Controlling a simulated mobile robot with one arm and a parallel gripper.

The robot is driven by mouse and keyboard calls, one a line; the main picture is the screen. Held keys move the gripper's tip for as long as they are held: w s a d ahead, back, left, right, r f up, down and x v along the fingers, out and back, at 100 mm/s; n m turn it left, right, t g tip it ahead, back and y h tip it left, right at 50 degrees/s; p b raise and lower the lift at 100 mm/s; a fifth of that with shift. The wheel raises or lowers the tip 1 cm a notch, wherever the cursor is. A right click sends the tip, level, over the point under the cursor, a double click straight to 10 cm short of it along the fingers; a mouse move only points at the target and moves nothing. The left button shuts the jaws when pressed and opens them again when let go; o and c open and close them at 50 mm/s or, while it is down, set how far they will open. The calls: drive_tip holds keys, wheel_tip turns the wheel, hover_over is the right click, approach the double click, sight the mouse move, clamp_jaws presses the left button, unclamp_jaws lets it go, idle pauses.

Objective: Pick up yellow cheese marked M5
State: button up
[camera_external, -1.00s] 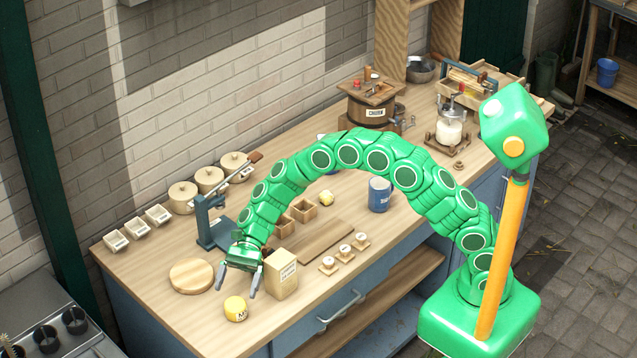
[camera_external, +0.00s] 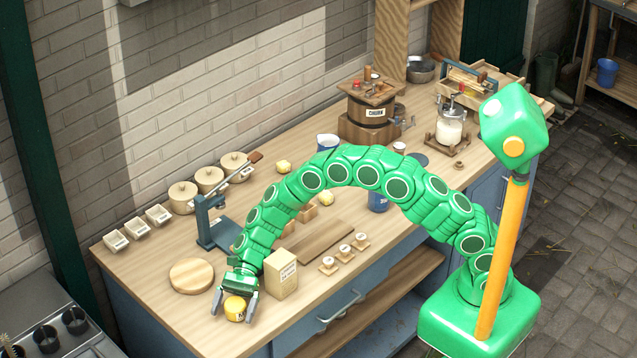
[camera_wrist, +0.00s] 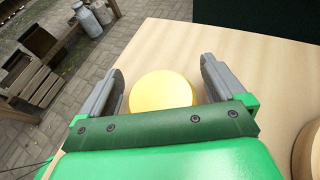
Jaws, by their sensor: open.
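The yellow cheese (camera_external: 235,309) is a short round piece with a dark-lettered pale label, lying near the front left edge of the wooden counter. I cannot read the label clearly. My gripper (camera_external: 234,306) is open, with one finger on each side of the cheese. In the wrist view the cheese (camera_wrist: 161,91) lies between the two grey fingers of my gripper (camera_wrist: 160,85), with gaps on both sides, the right one wider. The near part of the cheese is hidden there by my gripper's green plate.
A tan box (camera_external: 281,275) stands just right of my gripper. A round wooden board (camera_external: 192,275) lies to the left, with a blue press (camera_external: 212,225) behind it. The counter's front edge is close to the cheese. Three small stands (camera_external: 345,250) sit further right.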

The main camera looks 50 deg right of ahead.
drive_tip(key=shift+c, duration=0.3)
drive_tip(key=c, duration=1.1)
drive_tip(key=shift+r, duration=0.15)
